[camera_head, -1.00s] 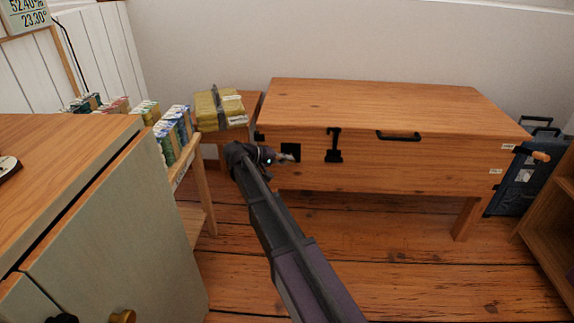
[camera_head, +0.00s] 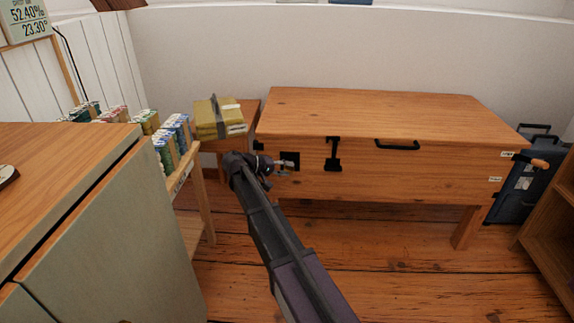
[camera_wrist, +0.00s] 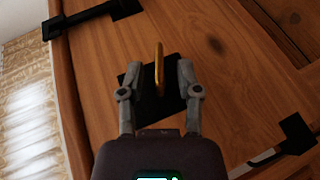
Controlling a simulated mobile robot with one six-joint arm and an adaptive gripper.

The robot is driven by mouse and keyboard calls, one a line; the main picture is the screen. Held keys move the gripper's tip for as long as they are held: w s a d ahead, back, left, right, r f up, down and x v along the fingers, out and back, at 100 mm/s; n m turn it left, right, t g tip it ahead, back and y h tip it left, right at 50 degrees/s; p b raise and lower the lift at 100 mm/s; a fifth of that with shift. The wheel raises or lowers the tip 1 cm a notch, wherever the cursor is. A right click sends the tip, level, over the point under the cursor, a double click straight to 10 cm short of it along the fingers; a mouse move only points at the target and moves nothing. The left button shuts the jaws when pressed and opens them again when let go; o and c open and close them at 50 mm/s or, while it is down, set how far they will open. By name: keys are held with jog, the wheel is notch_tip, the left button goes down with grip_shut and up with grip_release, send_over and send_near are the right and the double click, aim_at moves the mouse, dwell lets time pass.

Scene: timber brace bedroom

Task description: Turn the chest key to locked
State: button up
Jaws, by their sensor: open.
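The wooden chest (camera_head: 380,107) stands against the back wall with its lid down. On its front, at the left, is a black lock plate (camera_head: 290,156). In the wrist view a gold key (camera_wrist: 159,66) stands out from that plate (camera_wrist: 173,104). My gripper (camera_head: 288,166) is at the plate. In the wrist view my gripper (camera_wrist: 158,68) is open, one finger on each side of the key, with gaps between finger and key. The key cannot be made out in the head view.
A black latch (camera_head: 333,153) and handle (camera_head: 397,145) are on the chest front. A wooden-knobbed lever (camera_head: 538,163) sticks out at its right end. A small table with a yellow bundle (camera_head: 219,117) stands left of the chest; a green cabinet (camera_head: 120,235) is nearer, at left.

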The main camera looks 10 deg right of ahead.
jog(key=shift+r+y+p, duration=0.2)
jog(key=shift+y+p, duration=0.2)
jog(key=shift+p, duration=0.4)
